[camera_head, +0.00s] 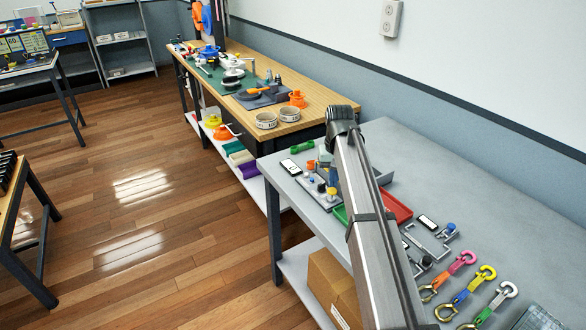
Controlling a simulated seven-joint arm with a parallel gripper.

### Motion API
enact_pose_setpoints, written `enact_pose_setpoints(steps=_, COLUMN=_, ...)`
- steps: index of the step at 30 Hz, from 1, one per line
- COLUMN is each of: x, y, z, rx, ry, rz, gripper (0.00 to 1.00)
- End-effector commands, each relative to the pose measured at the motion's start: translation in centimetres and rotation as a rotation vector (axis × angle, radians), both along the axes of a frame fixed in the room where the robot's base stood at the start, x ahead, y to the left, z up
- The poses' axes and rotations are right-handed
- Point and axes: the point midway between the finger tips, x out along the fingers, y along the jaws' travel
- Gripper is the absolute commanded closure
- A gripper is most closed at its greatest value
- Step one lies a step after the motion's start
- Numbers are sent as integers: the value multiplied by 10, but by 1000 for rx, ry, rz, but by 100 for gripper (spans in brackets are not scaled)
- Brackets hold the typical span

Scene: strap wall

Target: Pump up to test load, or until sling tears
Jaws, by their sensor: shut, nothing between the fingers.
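Several short slings with metal hooks lie in a row on the grey bench (540,240): a pink one (460,264), a blue one with yellow hooks (464,293) and a green one with grey hooks (491,306). Another small fixture (322,186) with coloured parts and a similar display (290,166) is at the bench's far left. I cannot tell which part is the pump. My arm crosses the bench and hides its middle. My gripper is not visible.
A red tray (397,206) and a green tray (340,214) sit partly behind my arm. A cardboard box (330,285) is on the lower shelf. A wooden bench (300,118) with tools and two round cans stands beyond.

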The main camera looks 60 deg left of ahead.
Motion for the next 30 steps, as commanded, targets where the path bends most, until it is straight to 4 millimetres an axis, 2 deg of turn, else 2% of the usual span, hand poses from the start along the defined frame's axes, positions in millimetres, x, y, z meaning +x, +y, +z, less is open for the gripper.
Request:
enact_pose_setpoints(steps=18, x=0, y=0, z=45, rx=0, ry=0, rz=0, gripper=100)
enact_pose_setpoints(steps=26, x=0, y=0, z=47, rx=-1, ry=0, rz=0, gripper=100)
enact_pose_setpoints(steps=30, x=0, y=0, z=48, rx=-1, ry=0, rz=0, gripper=92)
